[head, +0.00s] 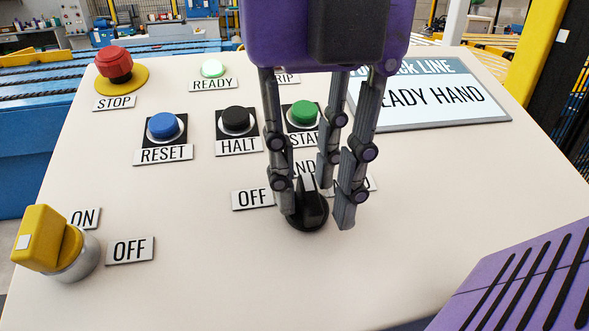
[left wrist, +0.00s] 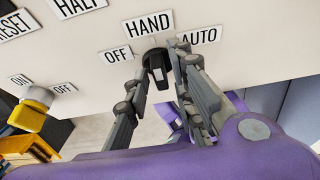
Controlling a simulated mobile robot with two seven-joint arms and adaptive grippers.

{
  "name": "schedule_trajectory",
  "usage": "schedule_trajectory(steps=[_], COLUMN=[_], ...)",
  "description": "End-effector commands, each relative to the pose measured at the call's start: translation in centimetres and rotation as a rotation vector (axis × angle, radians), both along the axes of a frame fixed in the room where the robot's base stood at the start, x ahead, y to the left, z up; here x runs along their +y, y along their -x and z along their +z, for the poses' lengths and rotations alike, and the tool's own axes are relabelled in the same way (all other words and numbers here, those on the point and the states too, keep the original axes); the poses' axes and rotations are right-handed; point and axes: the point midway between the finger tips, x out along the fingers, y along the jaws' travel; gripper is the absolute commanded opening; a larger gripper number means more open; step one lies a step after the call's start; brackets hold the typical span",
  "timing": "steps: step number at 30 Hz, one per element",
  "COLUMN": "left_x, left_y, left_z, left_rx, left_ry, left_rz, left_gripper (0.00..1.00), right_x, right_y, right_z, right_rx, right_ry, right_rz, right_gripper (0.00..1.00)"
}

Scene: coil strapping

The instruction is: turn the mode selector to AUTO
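The mode selector (head: 308,213) is a black knob on a round black base on the cream panel. In the left wrist view the knob (left wrist: 156,68) points about at the HAND label (left wrist: 149,24), between OFF (left wrist: 115,55) and AUTO (left wrist: 199,35). My left gripper (head: 317,216) reaches down over it with three dark fingers, one left of the knob and two right of it. The fingers are apart, with a visible gap on the right; whether the left finger touches the knob I cannot tell. In the head view the fingers partly hide HAND and AUTO. My right gripper is not in view.
Buttons stand behind the selector: blue RESET (head: 163,126), black HALT (head: 236,119), green START (head: 303,113), and red STOP (head: 114,65). A yellow ON/OFF switch (head: 47,240) is at the left. The display (head: 430,98) reads READY HAND. The panel's front middle is clear.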

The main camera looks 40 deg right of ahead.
Motion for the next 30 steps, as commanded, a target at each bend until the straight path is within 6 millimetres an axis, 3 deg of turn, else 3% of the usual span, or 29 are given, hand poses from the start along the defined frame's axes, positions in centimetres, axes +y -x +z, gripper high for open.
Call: schedule_trajectory(steps=[1, 4, 17, 30], left_x=[0.0, 0.0, 0.0, -0.3], left_y=[0.0, 0.0, 0.1, 0.4], left_z=[0.0, 0.0, 0.1, 0.3], left_rx=[0.0, 0.001, -0.008, -0.073], left_ry=[0.0, -0.001, -0.016, -0.122], left_rz=[0.0, 0.0, -0.044, -0.352], left_gripper=[0.12, 0.0, 0.0, 0.0], right_x=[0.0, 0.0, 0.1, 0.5], right_y=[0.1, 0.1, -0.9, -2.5], right_z=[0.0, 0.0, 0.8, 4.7], right_rx=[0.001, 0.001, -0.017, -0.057], right_ry=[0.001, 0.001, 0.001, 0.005], right_rz=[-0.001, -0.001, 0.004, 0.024], right_gripper=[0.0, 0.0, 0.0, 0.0])
